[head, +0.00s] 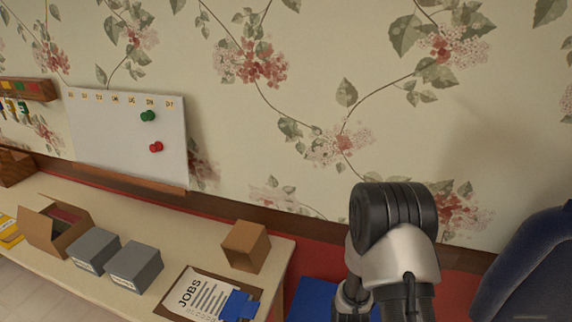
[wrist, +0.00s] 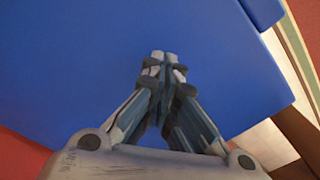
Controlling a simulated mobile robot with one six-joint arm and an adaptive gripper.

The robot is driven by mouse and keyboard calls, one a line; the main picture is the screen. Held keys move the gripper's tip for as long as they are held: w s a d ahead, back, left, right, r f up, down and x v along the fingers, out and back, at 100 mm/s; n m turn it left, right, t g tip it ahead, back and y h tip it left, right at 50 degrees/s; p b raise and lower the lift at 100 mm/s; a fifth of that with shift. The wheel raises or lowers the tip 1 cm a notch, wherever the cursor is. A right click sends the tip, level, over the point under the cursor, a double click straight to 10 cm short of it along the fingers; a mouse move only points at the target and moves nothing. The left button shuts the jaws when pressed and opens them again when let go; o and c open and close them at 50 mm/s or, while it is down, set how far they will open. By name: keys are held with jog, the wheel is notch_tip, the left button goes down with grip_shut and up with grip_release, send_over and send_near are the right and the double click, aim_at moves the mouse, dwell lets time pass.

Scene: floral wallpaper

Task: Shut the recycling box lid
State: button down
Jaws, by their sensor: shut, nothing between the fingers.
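A blue surface (wrist: 70,65) fills most of the wrist view; it looks like the recycling box lid. A blue piece juts out at its upper right corner. In the head view, part of a blue box (head: 312,298) shows low in the middle, beside the table's end and partly hidden by my arm. My gripper (wrist: 164,57) is shut and empty, with its fingertips over the blue surface. I cannot tell whether they touch it, or how far open the lid stands. The fingertips cannot be made out in the head view.
The table (head: 205,237) at left holds a small brown box (head: 246,246), two grey boxes (head: 136,267), an open carton (head: 42,232) and a JOBS clipboard (head: 205,297). A dark blue padded thing (head: 530,265) stands at right. The wallpapered wall is behind.

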jog(key=shift+r, duration=0.1)
notch_tip(320, 180, up, 14)
jog(key=p, duration=1)
jog(key=shift+f, duration=0.2)
dwell(0.4)
notch_tip(320, 180, up, 25)
jog(key=m+t, duration=0.1)
jog(key=t, duration=0.1)
jog(key=s+r+m+t, duration=0.1)
jog(key=s+r+t, duration=0.1)
jog(key=s+r, duration=1.1)
jog(key=shift+s+t, duration=0.3)
jog(key=shift+s, duration=0.7)
